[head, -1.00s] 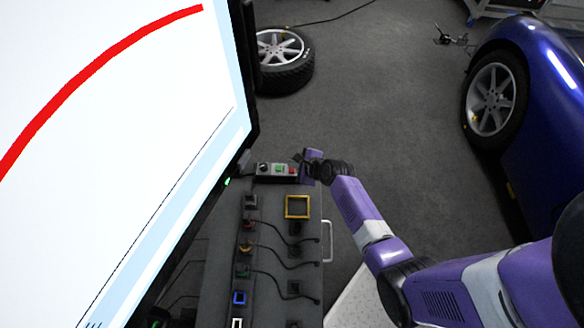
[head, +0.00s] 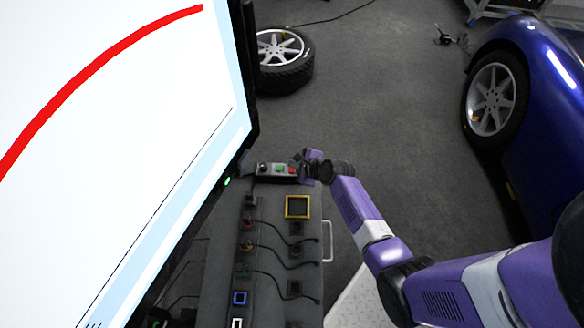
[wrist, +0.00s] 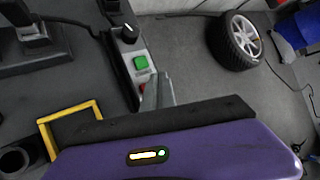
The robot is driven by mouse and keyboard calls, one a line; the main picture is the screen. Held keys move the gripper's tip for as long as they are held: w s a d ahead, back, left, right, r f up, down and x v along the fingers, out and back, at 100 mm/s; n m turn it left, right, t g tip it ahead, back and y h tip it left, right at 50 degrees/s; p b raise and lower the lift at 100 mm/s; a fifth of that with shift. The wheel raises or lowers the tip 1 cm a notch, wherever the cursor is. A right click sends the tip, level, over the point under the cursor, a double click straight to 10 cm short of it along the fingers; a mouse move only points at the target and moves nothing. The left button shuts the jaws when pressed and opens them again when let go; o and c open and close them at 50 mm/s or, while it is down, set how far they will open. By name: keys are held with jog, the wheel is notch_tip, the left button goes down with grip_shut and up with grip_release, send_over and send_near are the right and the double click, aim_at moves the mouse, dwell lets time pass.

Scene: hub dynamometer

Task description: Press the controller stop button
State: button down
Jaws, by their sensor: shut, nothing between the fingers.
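The controller (head: 262,179) is a small grey box with a black knob, a green button (head: 279,169) and a red button (head: 292,170), likely the stop button. My gripper (head: 297,158) is at the box's right end, close to the red button. In the wrist view, the controller (wrist: 127,72) shows its knob and green button (wrist: 141,63) clearly. Only a sliver of the red button (wrist: 140,89) shows beside my shut fingers (wrist: 157,88), which hide the rest. I cannot tell whether the fingertips touch it.
A large monitor (head: 120,140) stands to the left of the controller. A dark bench top (head: 268,225) with a yellow square frame (head: 297,207), cables and plugs lies nearer to me. A loose wheel (head: 284,56) lies beyond. A blue car (head: 540,100) stands right; open floor lies between.

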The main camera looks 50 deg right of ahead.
aim_at(294, 170)
jog(key=shift+f, duration=0.1)
jog(key=shift+f, duration=0.3)
jog(key=shift+f+b, duration=0.5)
jog(key=shift+b, duration=0.05)
dwell(0.7)
jog(key=shift+r, duration=0.1)
jog(key=shift+r+p, duration=0.8)
jog(key=shift+p, duration=0.25)
notch_tip(294, 170, up, 5)
jog(key=p, duration=0.5)
jog(key=shift+r, duration=0.1)
jog(key=shift+n, duration=0.3)
dwell(0.5)
